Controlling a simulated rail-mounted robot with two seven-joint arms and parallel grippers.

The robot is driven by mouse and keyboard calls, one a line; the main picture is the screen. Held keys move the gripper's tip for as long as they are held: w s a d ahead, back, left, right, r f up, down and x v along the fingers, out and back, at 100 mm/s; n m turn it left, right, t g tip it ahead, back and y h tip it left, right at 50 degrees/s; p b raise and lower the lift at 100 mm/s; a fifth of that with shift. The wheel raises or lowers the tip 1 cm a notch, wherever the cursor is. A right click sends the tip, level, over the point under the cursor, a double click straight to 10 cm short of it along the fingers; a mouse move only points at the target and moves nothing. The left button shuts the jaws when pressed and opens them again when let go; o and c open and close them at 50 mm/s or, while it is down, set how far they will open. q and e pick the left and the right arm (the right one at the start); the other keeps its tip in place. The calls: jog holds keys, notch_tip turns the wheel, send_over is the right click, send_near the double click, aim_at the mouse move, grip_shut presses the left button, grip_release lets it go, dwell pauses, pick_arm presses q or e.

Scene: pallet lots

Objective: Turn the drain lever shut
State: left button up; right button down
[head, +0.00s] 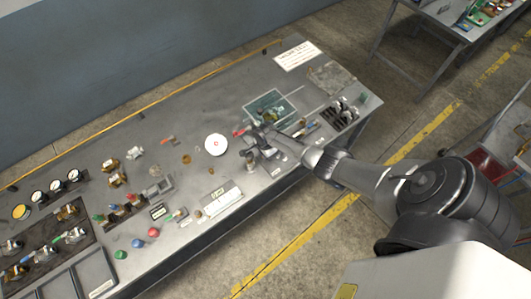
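My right arm reaches in from the right. Its gripper (256,132) is low over the right half of the grey workbench (200,115), beside a green-topped tray (270,106). A small red piece (239,133) shows at the gripper's tip; I cannot tell whether it is a lever handle or whether the fingers touch it. The finger opening is too small to make out. Several small valves with coloured handles, one of them green (57,238), stand at the left end. I cannot tell which is the drain lever. My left gripper is out of view.
A round white dish (215,144) is left of the gripper. A black slotted holder (341,113) is to its right. Gauges (55,186), brass fittings (115,178) and coloured knobs (153,232) crowd the left half. The bench's upper middle is mostly clear.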

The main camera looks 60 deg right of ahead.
dwell(0.3)
jog(key=c, duration=1.1)
grip_release()
jog(key=shift+d, duration=0.1)
jog(key=shift+r, duration=0.15)
notch_tip(320, 180, up, 14)
jog(key=shift+f+p, duration=0.25)
jog(key=shift+p, duration=0.85)
